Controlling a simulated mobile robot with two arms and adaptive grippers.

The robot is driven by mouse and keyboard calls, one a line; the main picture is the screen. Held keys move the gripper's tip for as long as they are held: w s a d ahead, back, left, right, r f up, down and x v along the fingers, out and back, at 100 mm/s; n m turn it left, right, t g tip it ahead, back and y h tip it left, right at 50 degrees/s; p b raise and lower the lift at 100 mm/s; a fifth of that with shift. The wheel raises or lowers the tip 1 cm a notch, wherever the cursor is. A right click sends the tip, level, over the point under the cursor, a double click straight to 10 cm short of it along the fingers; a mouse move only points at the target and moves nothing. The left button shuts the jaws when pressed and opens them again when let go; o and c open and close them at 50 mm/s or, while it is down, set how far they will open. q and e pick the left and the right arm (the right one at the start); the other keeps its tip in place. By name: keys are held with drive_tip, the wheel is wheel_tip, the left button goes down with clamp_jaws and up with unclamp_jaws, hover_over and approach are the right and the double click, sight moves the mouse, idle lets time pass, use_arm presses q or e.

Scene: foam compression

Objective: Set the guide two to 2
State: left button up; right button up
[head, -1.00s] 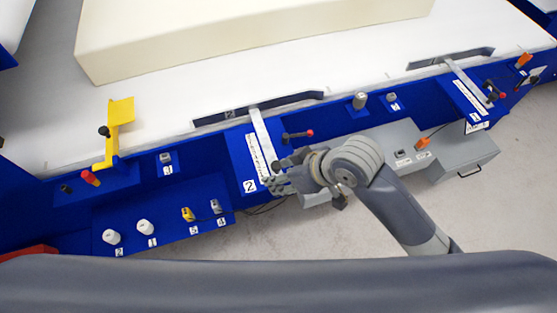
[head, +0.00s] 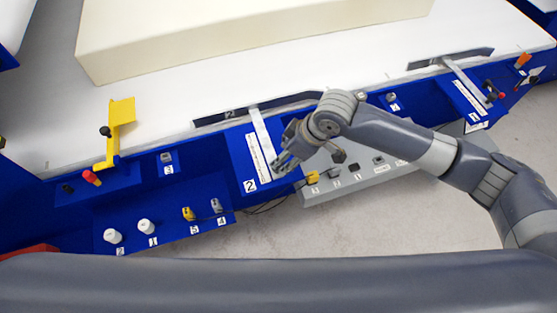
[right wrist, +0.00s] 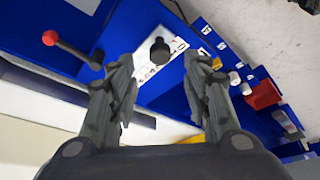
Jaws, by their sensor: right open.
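Guide two is a dark bar (head: 228,115) lying along the white table edge and marked 2. A metal arm (head: 262,130) runs from it over a white scale (head: 258,158) on a blue panel with a 2 label (head: 249,186). My right gripper (head: 281,166) is open beside the scale's right side. In the right wrist view, a black round knob (right wrist: 160,52) lies between the open fingertips (right wrist: 157,65), with no visible grip on it. A lever with a red ball (right wrist: 72,48) is left of them; my gripper hides it in the head view. The scale reading is too small to tell.
A second guide bar (head: 432,60) and panel stand to the right. A grey control box (head: 340,180) lies below my right arm. A yellow bracket (head: 118,125) and a panel with knobs (head: 165,225) are at left. A foam block (head: 230,35) lies on the white table.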

drive_tip(key=x, duration=0.6)
drive_tip(key=shift+a+f+p, duration=0.1)
drive_tip(key=shift+f+p, duration=0.05)
drive_tip(key=shift+p, duration=0.15)
drive_tip(key=shift+c, duration=0.6)
drive_tip(key=shift+w, duration=0.1)
clamp_jaws()
